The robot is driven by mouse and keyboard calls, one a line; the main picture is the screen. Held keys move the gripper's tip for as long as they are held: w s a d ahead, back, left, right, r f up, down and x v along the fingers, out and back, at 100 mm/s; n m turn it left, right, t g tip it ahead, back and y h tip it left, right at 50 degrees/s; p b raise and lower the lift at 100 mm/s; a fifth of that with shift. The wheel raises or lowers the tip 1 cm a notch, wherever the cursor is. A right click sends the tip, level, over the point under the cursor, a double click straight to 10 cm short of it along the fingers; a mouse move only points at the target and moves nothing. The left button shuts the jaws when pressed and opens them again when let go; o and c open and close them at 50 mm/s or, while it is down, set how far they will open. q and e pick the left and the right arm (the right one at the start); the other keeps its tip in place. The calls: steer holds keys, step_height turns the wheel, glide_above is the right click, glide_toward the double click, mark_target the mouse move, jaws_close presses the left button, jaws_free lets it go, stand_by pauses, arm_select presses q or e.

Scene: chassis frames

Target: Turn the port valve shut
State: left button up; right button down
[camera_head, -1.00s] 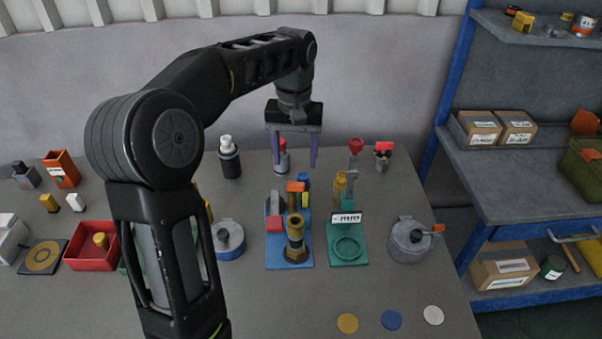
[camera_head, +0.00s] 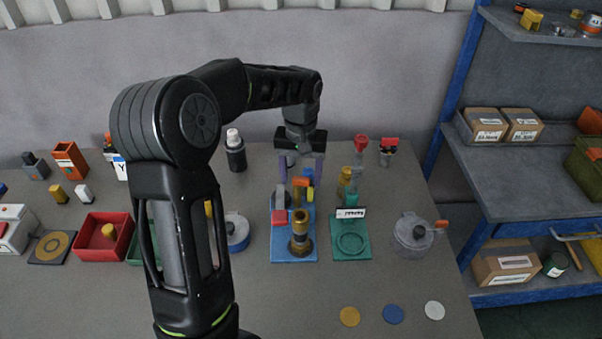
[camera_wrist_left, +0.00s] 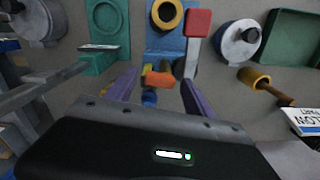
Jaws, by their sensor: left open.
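My left gripper (camera_head: 301,173) is open and points down above the back of a blue plate fixture (camera_head: 309,249). In the left wrist view its purple fingers (camera_wrist_left: 160,95) stand either side of an orange piece (camera_wrist_left: 160,79) and a blue piece (camera_wrist_left: 149,98); contact cannot be told. The orange piece (camera_head: 302,182) sits behind an upright brass cylinder (camera_head: 301,225) on the plate. No label marks the port valve. Two round lidded bodies could be valves: a grey one (camera_head: 408,240) with an orange handle, and a blue-and-silver one (camera_head: 238,240) partly behind my arm. My right gripper is out of view.
A green fixture (camera_head: 351,252) stands right of the blue plate. A red tray (camera_head: 88,247) is at left, and a dark bottle (camera_head: 236,155) stands at the back. Three flat discs lie in front, including a blue one (camera_head: 393,314). The front table area is mostly clear.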

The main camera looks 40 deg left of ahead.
arm_select(q)
jaws_close()
stand_by(0.6)
steer(key=shift+m, duration=0.4)
steer(key=m+b, duration=0.1)
steer(key=m, duration=0.1)
steer(key=shift+s+m, duration=0.15)
steer(key=shift+m, duration=0.25)
steer(key=m, duration=0.4)
steer(key=shift+s+b, duration=0.2)
steer(key=shift+b, duration=0.15)
steer(key=m, duration=0.4)
steer(key=shift+s, duration=0.15)
steer(key=m, duration=0.4)
steer(key=shift+s+a, duration=0.1)
steer(key=shift+a, duration=0.05)
steer(key=shift+m, duration=0.3)
